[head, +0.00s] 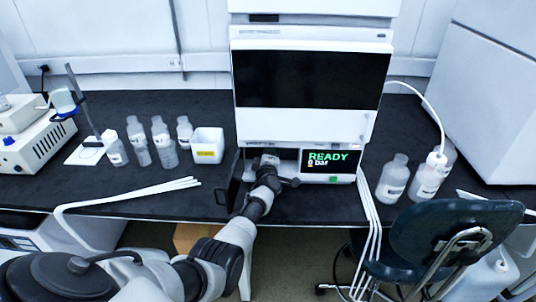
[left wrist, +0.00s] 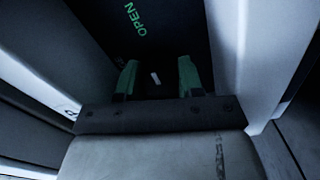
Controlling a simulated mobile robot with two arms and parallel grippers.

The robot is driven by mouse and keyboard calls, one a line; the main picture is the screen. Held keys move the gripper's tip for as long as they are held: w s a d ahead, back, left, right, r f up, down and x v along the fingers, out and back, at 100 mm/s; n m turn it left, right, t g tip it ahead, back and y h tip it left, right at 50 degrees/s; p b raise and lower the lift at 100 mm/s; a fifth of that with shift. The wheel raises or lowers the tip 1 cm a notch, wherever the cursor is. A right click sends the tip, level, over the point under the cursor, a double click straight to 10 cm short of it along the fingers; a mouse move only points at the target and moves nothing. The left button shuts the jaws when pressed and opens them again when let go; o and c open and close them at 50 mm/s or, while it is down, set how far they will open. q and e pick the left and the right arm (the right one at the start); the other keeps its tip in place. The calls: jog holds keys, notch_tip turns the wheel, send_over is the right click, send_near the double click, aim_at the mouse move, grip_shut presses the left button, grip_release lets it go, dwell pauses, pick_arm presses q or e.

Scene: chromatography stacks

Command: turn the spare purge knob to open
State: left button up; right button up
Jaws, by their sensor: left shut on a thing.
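The chromatography stack (head: 304,142) stands at the back of the bench, with a low bay at its bottom left. My left gripper (head: 267,162) reaches into this bay; its fingers are hard to make out there. In the left wrist view my left gripper (left wrist: 157,78) has its two green-tipped fingers on either side of a dark knob (left wrist: 155,78) with a short white mark, and is shut on it. A green OPEN label (left wrist: 137,18) is on the dark panel beyond, up and left of the knob. The knob's outline is lost in shadow. My right gripper is not in view.
A lit display (head: 329,165) reading READY, 0 bar is right of the bay. A dark frame (head: 227,183) stands out at the bay's left. Several bottles (head: 158,140) and a white box (head: 208,147) stand left; white tubes (head: 130,194) lie in front. A chair (head: 450,240) is at the right.

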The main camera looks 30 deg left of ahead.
pick_arm(q)
jog(key=shift+f, duration=0.1)
jog(key=o, duration=0.9)
jog(key=shift+o, duration=0.2)
jog(key=shift+s+d, duration=0.1)
jog(key=shift+s+d+p, duration=0.2)
jog(key=shift+s+p, duration=0.05)
jog(key=shift+p, duration=0.1)
jog(key=p+v, duration=0.2)
jog(key=v, duration=0.8)
jog(key=shift+p, duration=0.3)
jog(key=shift+a, duration=0.1)
